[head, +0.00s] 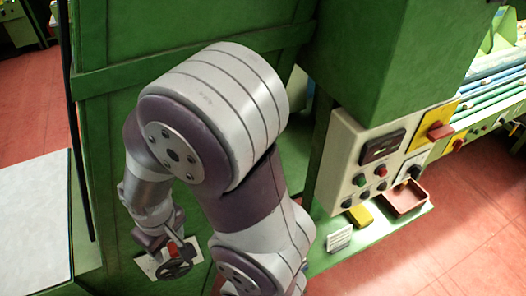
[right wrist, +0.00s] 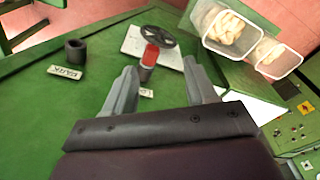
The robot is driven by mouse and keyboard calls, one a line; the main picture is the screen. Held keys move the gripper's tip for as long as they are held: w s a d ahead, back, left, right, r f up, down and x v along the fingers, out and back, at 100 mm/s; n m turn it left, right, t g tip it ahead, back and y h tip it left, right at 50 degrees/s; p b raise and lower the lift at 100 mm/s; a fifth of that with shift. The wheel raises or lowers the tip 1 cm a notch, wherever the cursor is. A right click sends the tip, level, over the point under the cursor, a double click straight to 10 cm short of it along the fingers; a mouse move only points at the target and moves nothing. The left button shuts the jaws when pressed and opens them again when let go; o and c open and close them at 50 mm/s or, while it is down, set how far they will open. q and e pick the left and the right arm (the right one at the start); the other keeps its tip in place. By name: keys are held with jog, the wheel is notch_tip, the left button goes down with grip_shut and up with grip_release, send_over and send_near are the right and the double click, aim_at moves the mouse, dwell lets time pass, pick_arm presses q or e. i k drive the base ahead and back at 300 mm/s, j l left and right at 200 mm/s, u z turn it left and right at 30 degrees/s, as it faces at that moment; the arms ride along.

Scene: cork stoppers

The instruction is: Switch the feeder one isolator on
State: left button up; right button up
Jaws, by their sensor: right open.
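A red switch handle (head: 437,130) sits on a yellow plate (head: 446,116) at the right of a pale control panel in the head view. I cannot read whether it is the feeder one isolator. My right gripper (head: 172,246) is far to its left, low against the green machine. In the right wrist view the right gripper (right wrist: 161,78) is open, with nothing between its fingers. A red-topped grip (right wrist: 151,55) stands just beyond the fingertips, seemingly untouched. Behind it is a black handwheel (right wrist: 158,37) on a white plate (right wrist: 130,40). My left gripper is not in view.
The pale panel (head: 345,150) has several buttons and a dark display. A tray (head: 405,198) and a yellow block (head: 360,215) lie on the green shelf below. Clear tubs of corks (right wrist: 228,30) stand at the upper right in the wrist view. A black knob (right wrist: 76,50) stands left.

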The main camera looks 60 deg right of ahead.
aim_at(436, 133)
jog(key=z, duration=3.3)
